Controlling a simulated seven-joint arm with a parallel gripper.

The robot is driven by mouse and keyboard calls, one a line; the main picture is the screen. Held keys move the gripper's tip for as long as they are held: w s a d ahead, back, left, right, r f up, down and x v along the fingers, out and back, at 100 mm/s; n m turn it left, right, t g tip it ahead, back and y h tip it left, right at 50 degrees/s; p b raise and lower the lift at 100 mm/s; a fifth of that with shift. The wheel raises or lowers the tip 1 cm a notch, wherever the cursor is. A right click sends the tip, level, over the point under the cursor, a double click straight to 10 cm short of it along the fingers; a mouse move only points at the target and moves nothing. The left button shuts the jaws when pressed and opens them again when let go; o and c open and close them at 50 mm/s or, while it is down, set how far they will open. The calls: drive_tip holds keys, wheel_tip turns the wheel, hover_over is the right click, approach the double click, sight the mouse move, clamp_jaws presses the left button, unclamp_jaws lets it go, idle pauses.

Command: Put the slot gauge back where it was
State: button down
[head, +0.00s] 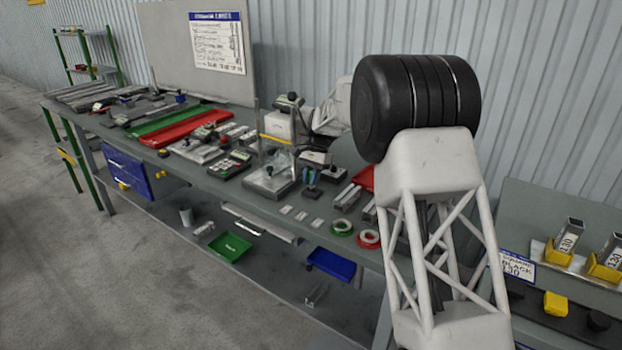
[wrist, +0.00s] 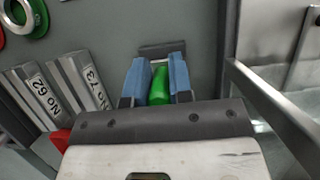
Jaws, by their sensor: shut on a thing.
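In the wrist view, my gripper (wrist: 159,80) has two blue fingers shut on a green piece, which I take to be the slot gauge (wrist: 159,86). Only part of the green piece shows; the fingers and palm hide the rest. A dark grey block (wrist: 162,48) shows just past the fingertips; I cannot tell whether it belongs to the gauge or touches it. In the head view, my gripper (head: 310,175) points down over the middle of the long grey table (head: 205,190), small and partly blended with things there.
Metal profiles marked No 62 (wrist: 38,92) and No 73 (wrist: 84,82) lie to the left in the wrist view. A metal frame bar (wrist: 270,105) runs close on the right. A green ring (head: 342,228) and a red ring (head: 368,238) lie near the table's front edge.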

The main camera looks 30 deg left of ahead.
drive_tip(key=shift+f, duration=0.4)
drive_tip(key=c, duration=1)
unclamp_jaws()
drive_tip(key=shift+r, duration=0.5)
drive_tip(key=v, duration=1.2)
